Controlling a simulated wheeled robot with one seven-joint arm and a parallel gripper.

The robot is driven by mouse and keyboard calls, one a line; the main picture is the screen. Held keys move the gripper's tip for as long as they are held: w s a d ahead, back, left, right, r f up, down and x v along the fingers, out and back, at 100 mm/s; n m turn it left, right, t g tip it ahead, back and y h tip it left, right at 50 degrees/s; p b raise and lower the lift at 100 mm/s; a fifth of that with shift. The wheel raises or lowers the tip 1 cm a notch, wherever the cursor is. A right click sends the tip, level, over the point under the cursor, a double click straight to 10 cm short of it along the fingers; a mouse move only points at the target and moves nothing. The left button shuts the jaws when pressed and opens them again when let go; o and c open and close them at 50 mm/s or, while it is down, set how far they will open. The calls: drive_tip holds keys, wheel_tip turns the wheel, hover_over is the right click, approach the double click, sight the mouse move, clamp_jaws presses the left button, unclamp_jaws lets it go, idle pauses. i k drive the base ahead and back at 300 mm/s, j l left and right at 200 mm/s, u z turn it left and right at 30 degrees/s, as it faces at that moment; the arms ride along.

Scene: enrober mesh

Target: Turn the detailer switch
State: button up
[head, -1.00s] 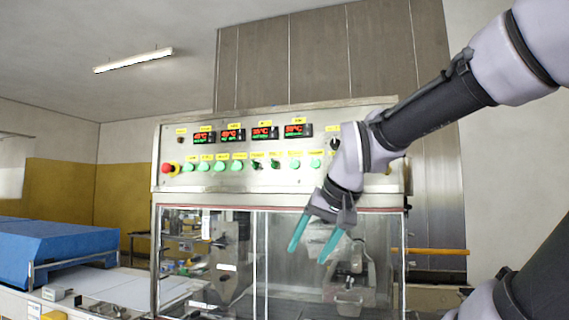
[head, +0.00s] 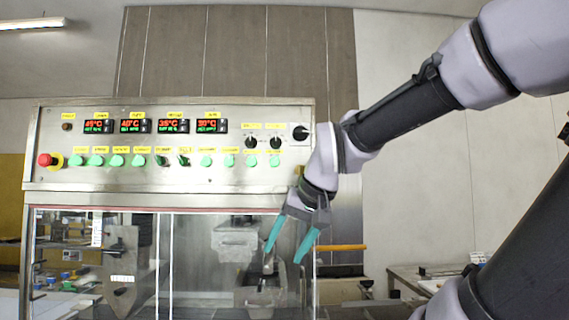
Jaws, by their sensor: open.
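The steel control panel (head: 110,179) spans the left and middle of the head view. Black rotary knobs sit at the right end, including one (head: 251,142), another (head: 275,142) and one at the corner (head: 300,132). The yellow labels are too small to read, so I cannot tell which is the detailer switch. My gripper (head: 283,257) is open and empty, its teal fingers pointing down, below the panel's right end and in front of the clear-windowed cabinet.
A red emergency button (head: 45,160) is at the panel's left end, with several green buttons along the lower row. Red-digit displays (head: 131,126) are above. The machine's window (head: 195,265) lies below the panel. A bench (head: 410,277) stands at the right.

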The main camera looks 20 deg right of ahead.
sight(251, 161)
drive_tip(key=z, duration=0.1)
drive_tip(key=k+l, duration=0.15)
drive_tip(key=l, duration=0.2)
drive_tip(key=k+l, duration=0.15)
drive_tip(key=l, duration=0.2)
drive_tip(key=k+l, duration=0.15)
drive_tip(key=l, duration=0.15)
drive_tip(key=k+l+u, duration=0.1)
drive_tip(key=l, duration=0.25)
